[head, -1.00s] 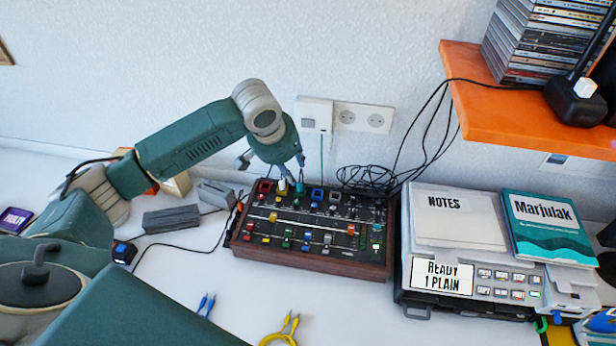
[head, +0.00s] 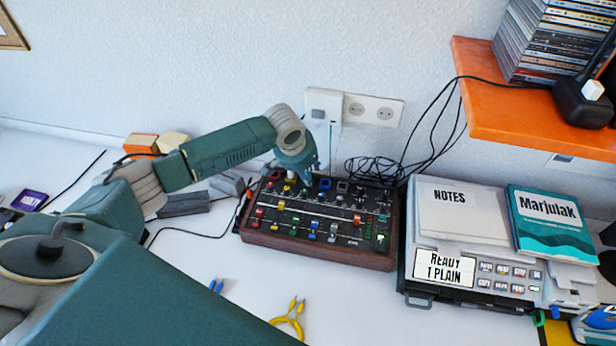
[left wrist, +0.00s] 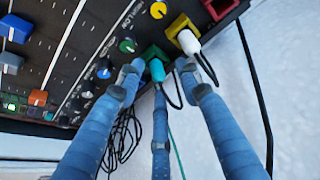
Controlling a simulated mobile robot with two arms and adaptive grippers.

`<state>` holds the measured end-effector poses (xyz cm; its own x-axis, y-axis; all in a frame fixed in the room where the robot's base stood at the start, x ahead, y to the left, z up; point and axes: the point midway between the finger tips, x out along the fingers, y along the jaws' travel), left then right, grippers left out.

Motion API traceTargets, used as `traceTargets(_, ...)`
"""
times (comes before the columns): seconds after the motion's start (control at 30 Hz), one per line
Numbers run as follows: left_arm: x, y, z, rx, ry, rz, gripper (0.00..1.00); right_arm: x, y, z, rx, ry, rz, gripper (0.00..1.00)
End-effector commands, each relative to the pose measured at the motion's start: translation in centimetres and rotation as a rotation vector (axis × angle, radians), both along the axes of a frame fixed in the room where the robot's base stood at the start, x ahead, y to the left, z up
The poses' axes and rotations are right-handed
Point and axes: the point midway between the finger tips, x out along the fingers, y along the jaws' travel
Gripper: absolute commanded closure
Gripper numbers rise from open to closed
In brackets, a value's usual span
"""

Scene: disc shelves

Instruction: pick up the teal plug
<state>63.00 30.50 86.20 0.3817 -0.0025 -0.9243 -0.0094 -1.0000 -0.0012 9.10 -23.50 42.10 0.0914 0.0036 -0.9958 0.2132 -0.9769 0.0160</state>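The teal plug (left wrist: 158,71) stands in a green socket at the edge of the mixer panel in the left wrist view. My left gripper (left wrist: 160,84) is around it: one finger on each side and a third finger below it in the picture. The side fingers stand apart, with small gaps seeming to remain between them and the plug. In the head view, my left gripper (head: 305,173) is down at the mixer's back edge and hides most of the plug. My right gripper is not in view.
A white plug (left wrist: 188,42) sits in a yellow socket close beside the right finger. The mixer (head: 320,250) has several knobs and sliders. Black cables (head: 372,170) lie coiled behind it. An orange shelf (head: 520,115) overhangs at right. Yellow (head: 290,322) and blue plugs lie in front.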

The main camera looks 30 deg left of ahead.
Motion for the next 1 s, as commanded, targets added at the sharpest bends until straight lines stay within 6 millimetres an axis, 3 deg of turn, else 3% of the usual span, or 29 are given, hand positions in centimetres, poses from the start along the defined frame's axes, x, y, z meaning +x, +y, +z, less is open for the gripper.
traceTargets(0.13,0.0,0.0,0.0,0.000,-0.001,0.000,0.65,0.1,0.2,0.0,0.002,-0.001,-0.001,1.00)
traceTargets(0.33,0.0,0.0,0.0,0.000,-0.001,0.000,1.00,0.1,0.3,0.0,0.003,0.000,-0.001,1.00)
traceTargets(0.77,0.1,0.0,0.3,0.000,-0.003,0.000,1.00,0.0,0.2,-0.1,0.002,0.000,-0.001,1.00)
traceTargets(1.0,0.2,0.0,2.5,-0.001,-0.006,0.001,1.00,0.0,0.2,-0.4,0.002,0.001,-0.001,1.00)
